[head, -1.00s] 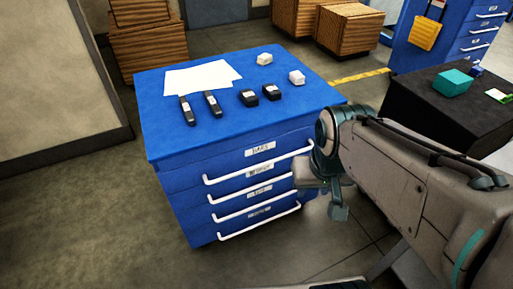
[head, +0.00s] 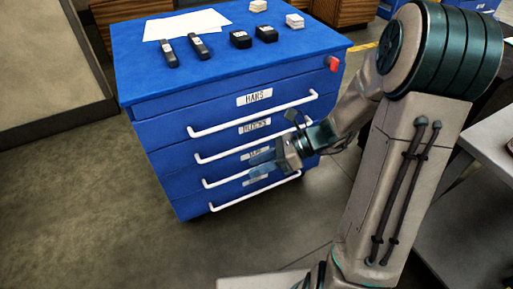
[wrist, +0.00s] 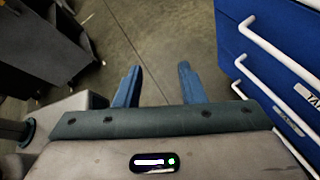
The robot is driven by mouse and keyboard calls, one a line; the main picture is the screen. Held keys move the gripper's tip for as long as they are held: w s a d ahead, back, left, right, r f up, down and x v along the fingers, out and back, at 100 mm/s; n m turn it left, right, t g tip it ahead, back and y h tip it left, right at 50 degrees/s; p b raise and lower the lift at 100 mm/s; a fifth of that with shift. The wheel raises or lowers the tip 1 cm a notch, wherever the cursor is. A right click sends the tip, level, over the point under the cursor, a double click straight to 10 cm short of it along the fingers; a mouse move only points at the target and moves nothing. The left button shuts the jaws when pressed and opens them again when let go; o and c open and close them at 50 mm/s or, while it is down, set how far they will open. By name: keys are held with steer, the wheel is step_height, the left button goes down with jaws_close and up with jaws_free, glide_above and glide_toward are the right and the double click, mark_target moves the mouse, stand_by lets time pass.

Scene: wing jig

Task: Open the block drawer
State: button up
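The blue drawer cabinet (head: 165,110) stands in the head view with several labelled drawers, all looking shut. The block drawer (head: 215,138), labelled BLOCKS, is second from the top, below the BARS drawer. Its white bar handle (head: 225,153) spans the front, partly hidden on the right by my gripper. My gripper (head: 262,162) is in front of the cabinet's lower drawers, below the block drawer's label. In the wrist view its two blue fingers (wrist: 159,88) are apart with only floor between them. The cabinet front with white handles (wrist: 280,48) lies to their right.
On the cabinet top are white paper (head: 188,24), black bars (head: 199,47), black blocks (head: 265,33) and white blocks (head: 294,20). A red item (head: 333,63) is at the upper right of the front. Wooden crates stand behind. Floor left of the cabinet is clear.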

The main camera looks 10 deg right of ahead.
steer(key=w+d+f+m+t+y+b, duration=0.3)
steer(key=w+f+m+t+y+b, duration=0.25)
steer(key=f+m, duration=0.45)
steer(key=m+t+h+b, duration=0.5)
steer(key=m+t+b, duration=0.2)
steer(key=m+t, duration=0.45)
glide_toward(257, 141)
steer(key=shift+m+g+y, duration=0.25)
steer(key=shift+m+g, duration=0.6)
steer(key=shift+g, duration=0.05)
steer(key=shift+w+d+b+x, duration=0.15)
steer(key=shift+b+x, duration=0.5)
steer(key=shift+x, duration=1)
steer(key=shift+w+d+b+x, duration=0.1)
steer(key=shift+b+x, duration=0.55)
steer(key=shift+x, duration=1)
steer(key=shift+w+d+b+x, duration=0.15)
steer(key=shift+b+x, duration=0.5)
steer(key=shift+x, duration=1.05)
steer(key=shift+s+r, duration=0.1)
jaws_close()
